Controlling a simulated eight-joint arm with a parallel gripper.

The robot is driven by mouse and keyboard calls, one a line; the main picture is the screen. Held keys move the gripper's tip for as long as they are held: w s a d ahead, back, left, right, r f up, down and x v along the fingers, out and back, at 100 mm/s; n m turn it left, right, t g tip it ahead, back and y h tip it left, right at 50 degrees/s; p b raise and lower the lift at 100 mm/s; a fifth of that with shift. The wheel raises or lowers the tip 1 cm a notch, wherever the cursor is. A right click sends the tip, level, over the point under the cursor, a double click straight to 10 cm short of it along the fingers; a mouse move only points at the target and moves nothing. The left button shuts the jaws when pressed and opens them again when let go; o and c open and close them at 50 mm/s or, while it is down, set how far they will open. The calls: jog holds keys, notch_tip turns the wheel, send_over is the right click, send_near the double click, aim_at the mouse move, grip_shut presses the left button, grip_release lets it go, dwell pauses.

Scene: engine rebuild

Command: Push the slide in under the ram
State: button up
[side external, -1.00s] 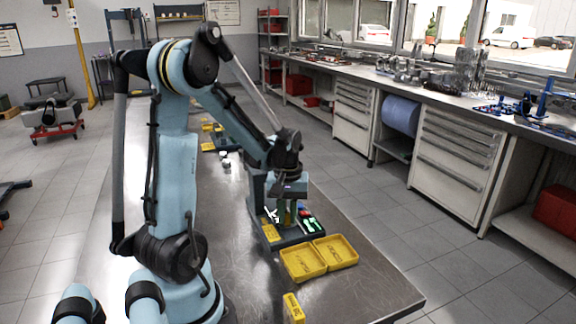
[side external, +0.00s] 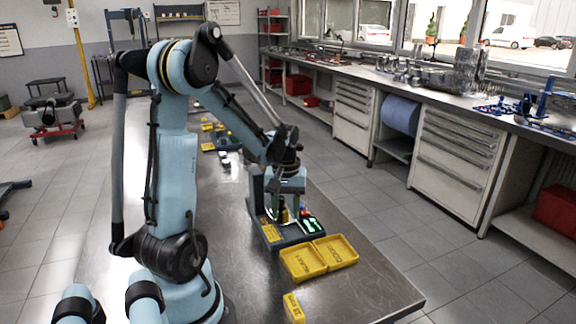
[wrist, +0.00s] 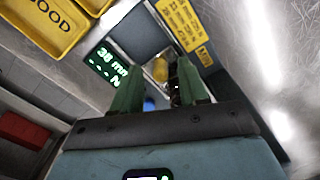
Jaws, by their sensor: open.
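The grey press fixture (side external: 256,192) stands on the steel table, with a dark base, a yellow label plate (side external: 271,233) and a lit green display (side external: 312,224). My gripper (wrist: 158,90) is in front of and over this base, with its two green fingers apart. Between and beyond the fingers in the wrist view are a small yellow cylindrical part (wrist: 160,68) and a blue part (wrist: 148,103), partly hidden by the fingers. I cannot clearly make out the slide or the ram; my gripper and arm cover much of that area. I cannot tell whether a finger touches anything.
Two yellow trays (side external: 320,257) stand beside the base, near the table's right edge; the wrist view shows one marked GOOD (wrist: 45,20). A small yellow block (side external: 293,307) is at the front. The steel table (side external: 365,292) is clear at front right.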

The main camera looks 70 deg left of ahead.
aim_at(286, 212)
notch_tip(286, 212, up, 12)
jog(key=shift+f, duration=0.25)
dwell(0.3)
jog(key=shift+c, duration=0.2)
jog(key=shift+d, duration=0.15)
jog(key=shift+c, duration=1.2)
jog(key=d+m, duration=0.1)
jog(key=d+y, duration=0.1)
jog(key=d, duration=0.1)
jog(key=d+f+m+y, duration=0.1)
jog(key=d, duration=0.1)
jog(key=shift+s+m, duration=0.25)
jog(key=shift+m, duration=0.05)
grip_shut()
jog(key=s+d+f+m+t+y, duration=0.2)
jog(key=d+m+t+y, duration=0.1)
jog(key=d+m, duration=0.4)
jog(key=shift+d+f+t+y, duration=0.15)
jog(key=shift+f+t+y, duration=0.25)
jog(key=shift+y, duration=0.3)
